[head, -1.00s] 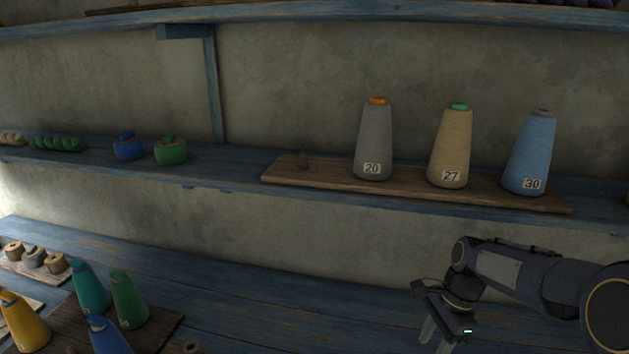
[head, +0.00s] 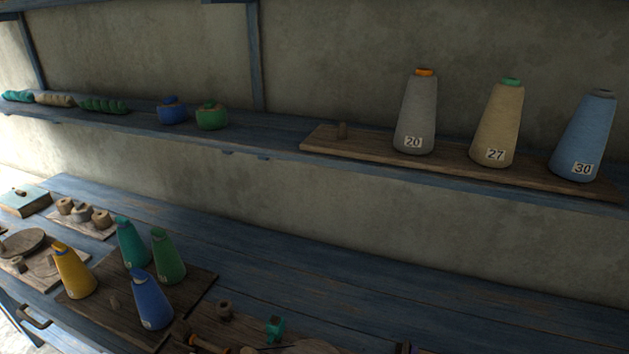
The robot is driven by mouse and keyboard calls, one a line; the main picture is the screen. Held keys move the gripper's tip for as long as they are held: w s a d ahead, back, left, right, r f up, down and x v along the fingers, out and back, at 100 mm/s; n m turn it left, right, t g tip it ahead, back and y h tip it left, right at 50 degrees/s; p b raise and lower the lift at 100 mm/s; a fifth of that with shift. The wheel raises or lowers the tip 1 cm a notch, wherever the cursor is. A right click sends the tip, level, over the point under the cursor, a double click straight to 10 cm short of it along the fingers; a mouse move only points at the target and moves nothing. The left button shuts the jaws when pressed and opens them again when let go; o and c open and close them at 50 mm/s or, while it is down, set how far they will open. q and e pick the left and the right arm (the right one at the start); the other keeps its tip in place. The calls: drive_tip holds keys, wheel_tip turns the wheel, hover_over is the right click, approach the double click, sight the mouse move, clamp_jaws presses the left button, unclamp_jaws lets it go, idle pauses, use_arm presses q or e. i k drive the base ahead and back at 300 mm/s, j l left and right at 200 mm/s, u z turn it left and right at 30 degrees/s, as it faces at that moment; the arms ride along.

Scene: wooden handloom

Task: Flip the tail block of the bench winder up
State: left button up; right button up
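Part of what may be the bench winder shows at the bottom edge of the head view: a wooden board with a small teal piece (head: 275,327) standing on it and a thin dark rod beside it. The lower part is cut off by the frame. I cannot tell which part is the tail block or whether it is up or down. Neither of my grippers can be made out.
A dark board on the blue bench holds yellow (head: 74,271), teal (head: 131,243), green (head: 167,257) and blue (head: 151,301) cones. Grey cone 20 (head: 416,112), tan cone 27 (head: 497,125) and blue cone 30 (head: 584,138) stand on the shelf. The bench's right side looks clear.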

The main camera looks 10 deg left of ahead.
sight(181, 329)
drive_tip(key=j+u, duration=0.1)
drive_tip(key=u, duration=0.25)
drive_tip(key=k+j+u, duration=0.1)
drive_tip(key=u, duration=0.25)
drive_tip(key=j+u, duration=0.3)
drive_tip(key=i+j+z, duration=0.1)
drive_tip(key=j, duration=0.2)
drive_tip(key=i+j+z, duration=0.1)
drive_tip(key=j, duration=0.25)
drive_tip(key=i+j, duration=0.25)
drive_tip(key=i+j+z, duration=0.15)
drive_tip(key=j, duration=0.25)
